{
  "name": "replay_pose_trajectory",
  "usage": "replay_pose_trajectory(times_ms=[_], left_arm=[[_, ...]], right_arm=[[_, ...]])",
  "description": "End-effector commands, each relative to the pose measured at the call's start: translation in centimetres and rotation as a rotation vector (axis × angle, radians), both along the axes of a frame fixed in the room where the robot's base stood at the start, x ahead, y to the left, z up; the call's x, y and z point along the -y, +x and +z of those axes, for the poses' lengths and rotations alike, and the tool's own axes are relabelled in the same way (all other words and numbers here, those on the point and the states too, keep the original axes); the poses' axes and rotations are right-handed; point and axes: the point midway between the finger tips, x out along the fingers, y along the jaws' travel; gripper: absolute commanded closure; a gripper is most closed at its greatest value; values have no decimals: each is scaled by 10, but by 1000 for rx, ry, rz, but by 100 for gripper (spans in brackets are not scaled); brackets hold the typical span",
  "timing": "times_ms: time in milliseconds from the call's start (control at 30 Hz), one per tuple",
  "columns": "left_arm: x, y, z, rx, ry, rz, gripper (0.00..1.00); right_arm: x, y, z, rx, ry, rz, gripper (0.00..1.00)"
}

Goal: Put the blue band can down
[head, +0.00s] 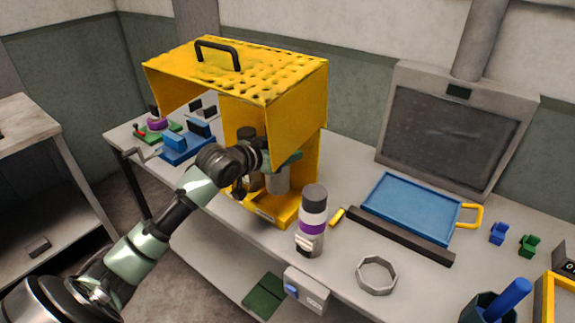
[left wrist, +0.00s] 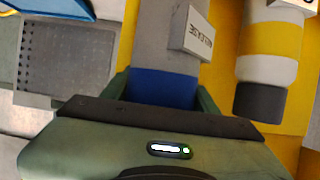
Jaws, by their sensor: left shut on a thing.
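My left gripper (left wrist: 160,92) is shut on the blue band can (left wrist: 163,85), with a green finger on each side of its blue band. The can is grey with a pale tag marked RELEASE. In the head view my left gripper (head: 283,160) reaches into the open yellow housing (head: 310,150), and a grey part of the can (head: 277,181) shows below it. I cannot tell whether the can touches the housing's base. A yellow band can (left wrist: 270,45) with a dark cap is beside it in the left wrist view. My right gripper is not in view.
A purple band can (head: 313,222) stands on the bench just right of the housing. A dark bar (head: 400,235), a blue tray (head: 410,208) and a grey ring (head: 377,275) lie further right. A blue clamp device (head: 187,143) is left of the housing.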

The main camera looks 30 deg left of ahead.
Motion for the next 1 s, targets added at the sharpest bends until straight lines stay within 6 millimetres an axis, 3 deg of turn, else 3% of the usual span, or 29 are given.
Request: replay_pose_trajectory(times_ms=[100,200,367,600,1000], left_arm=[[2,18,1,1,-3,-1,93],[2,15,-15,-2,-2,-1,93],[2,15,-25,-1,-1,-1,93],[2,14,-63,-3,-2,0,93],[2,18,-71,1,0,-1,93]], right_arm=[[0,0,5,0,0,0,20],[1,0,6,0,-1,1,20],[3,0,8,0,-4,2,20],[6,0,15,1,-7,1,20],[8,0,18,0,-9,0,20]])
